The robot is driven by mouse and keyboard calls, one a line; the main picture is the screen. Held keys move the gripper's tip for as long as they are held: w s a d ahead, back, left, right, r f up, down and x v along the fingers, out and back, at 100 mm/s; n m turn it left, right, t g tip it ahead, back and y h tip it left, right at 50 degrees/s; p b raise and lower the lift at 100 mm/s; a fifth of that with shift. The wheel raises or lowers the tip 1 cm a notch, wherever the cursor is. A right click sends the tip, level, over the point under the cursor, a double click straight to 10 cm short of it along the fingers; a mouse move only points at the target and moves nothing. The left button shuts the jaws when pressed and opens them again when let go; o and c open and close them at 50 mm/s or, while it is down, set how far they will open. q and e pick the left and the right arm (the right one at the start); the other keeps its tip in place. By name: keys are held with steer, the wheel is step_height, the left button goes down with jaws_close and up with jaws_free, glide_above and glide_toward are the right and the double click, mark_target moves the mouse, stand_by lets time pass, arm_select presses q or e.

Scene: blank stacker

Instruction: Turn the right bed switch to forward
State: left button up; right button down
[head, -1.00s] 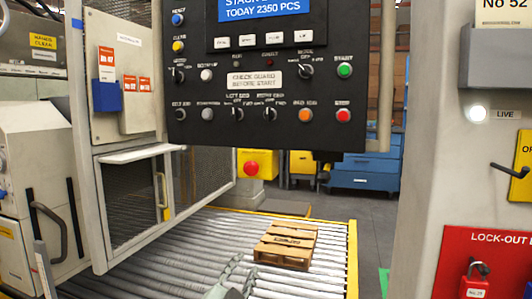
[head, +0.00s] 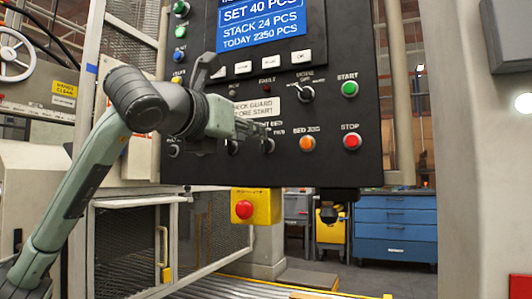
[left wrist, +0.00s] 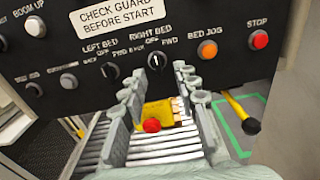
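The right bed switch (left wrist: 156,61) is a black rotary knob with a white pointer on the dark control panel (head: 370,110). In the left wrist view its pointer looks about upright, below the "OFF" label, with "FWD" to its right. My left gripper (left wrist: 162,84) is open and empty, its two fingers below and to either side of the knob, apart from it as far as I can tell. In the head view the left gripper (head: 248,132) is in front of the panel's lower row and partly hides the switch. My right gripper is not in view.
The left bed switch (left wrist: 110,70) is close on the left. The orange bed jog button (left wrist: 207,49) and red stop button (left wrist: 259,40) are to the right. A yellow box with a red button (head: 243,209) hangs below the panel. A black-ended yellow lever (left wrist: 240,112) is at lower right.

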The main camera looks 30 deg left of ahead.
mark_target(265, 145)
arm_select(q)
steer(key=w, duration=0.7)
steer(key=shift+w+a, duration=0.25)
steer(key=shift+a, duration=0.2)
steer(key=shift+r, duration=0.1)
steer(key=shift+c, duration=0.3)
jaws_close()
